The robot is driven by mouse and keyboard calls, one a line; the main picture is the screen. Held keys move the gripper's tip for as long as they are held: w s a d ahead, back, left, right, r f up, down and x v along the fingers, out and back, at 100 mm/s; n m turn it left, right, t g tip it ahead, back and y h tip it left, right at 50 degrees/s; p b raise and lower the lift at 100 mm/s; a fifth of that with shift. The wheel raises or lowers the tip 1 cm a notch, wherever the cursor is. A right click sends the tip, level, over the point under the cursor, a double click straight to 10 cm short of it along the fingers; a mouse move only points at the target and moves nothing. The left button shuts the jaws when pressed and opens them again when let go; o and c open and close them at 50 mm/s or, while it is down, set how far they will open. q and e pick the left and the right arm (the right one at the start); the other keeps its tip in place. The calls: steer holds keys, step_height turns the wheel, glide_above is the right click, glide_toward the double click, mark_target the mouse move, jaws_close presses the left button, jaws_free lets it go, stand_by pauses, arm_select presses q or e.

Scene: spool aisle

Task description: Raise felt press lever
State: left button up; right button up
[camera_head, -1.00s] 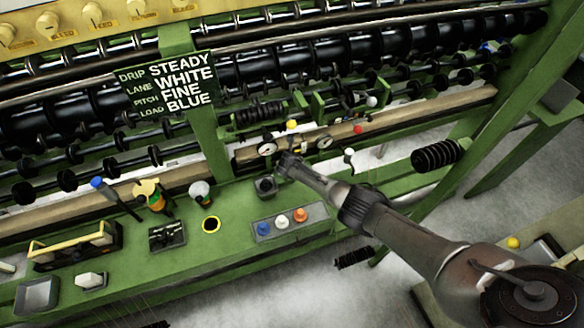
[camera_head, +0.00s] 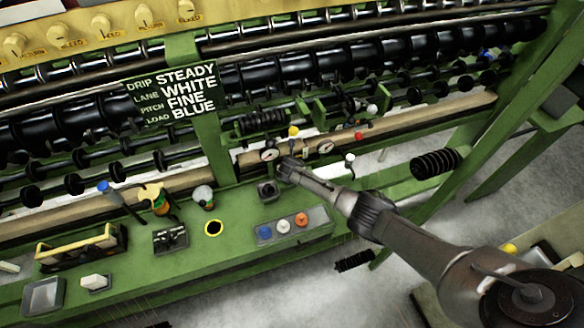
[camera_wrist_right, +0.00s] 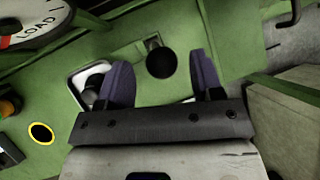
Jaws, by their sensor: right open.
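My right gripper (camera_head: 282,166) is over the back of the green bench, just in front of a small white dial (camera_head: 269,155). Several ball-topped levers stand nearby: yellow (camera_head: 293,131), red (camera_head: 359,136) and white (camera_head: 350,158). No label tells which is the felt press lever. My left gripper is not in view.
A dial marked LOAD (camera_wrist_right: 35,22) is close at upper left in the wrist view. A green sign (camera_head: 172,93) hangs on the post. A button box (camera_head: 283,228), a yellow-rimmed hole (camera_head: 213,228) and a yellow-handled tray (camera_head: 80,248) occupy the bench. Black rollers (camera_head: 270,85) run behind.

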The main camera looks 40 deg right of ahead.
steer(key=shift+p+v, duration=0.8)
steer(key=shift+v, duration=1.45)
